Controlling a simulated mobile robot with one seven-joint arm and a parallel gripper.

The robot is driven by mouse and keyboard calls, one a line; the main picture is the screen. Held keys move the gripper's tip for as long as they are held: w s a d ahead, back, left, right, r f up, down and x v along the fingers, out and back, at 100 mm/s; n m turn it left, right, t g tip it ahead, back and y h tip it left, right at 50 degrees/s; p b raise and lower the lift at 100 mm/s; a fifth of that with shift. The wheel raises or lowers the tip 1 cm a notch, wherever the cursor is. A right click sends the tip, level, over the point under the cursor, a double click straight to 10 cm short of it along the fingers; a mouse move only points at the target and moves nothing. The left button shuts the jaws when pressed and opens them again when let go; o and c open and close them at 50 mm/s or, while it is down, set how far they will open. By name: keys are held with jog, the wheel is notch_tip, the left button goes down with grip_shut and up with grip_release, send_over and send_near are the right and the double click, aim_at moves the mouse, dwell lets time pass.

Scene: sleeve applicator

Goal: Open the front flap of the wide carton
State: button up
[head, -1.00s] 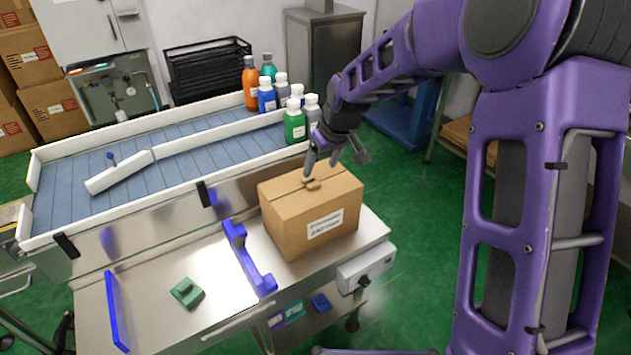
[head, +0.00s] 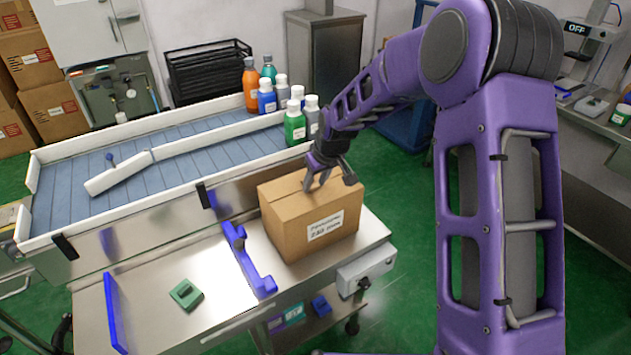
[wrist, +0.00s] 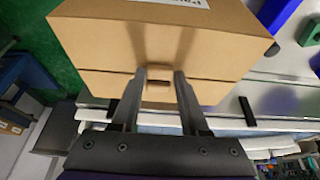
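The wide carton (head: 285,228) is a closed brown box with a white label (head: 326,226) on its front. It stands on the steel table. Its top flaps lie flat and meet at a seam, which also shows across the carton in the wrist view (wrist: 95,40). My gripper (head: 315,186) points down at the middle of the carton top. In the wrist view, its two fingers (wrist: 160,76) are apart, one on each side of a small brown tab (wrist: 158,84) near the seam. I cannot tell whether the fingers touch the tab or the cardboard.
A blue guide (head: 248,262) stands just left of the carton. A green block (head: 186,293) lies further left on the table. Behind is a conveyor (head: 75,195) with white rails, and several bottles (head: 294,122) stand at its right end. A grey control box (head: 366,270) is on the table's right edge.

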grip_shut()
dwell(1.0)
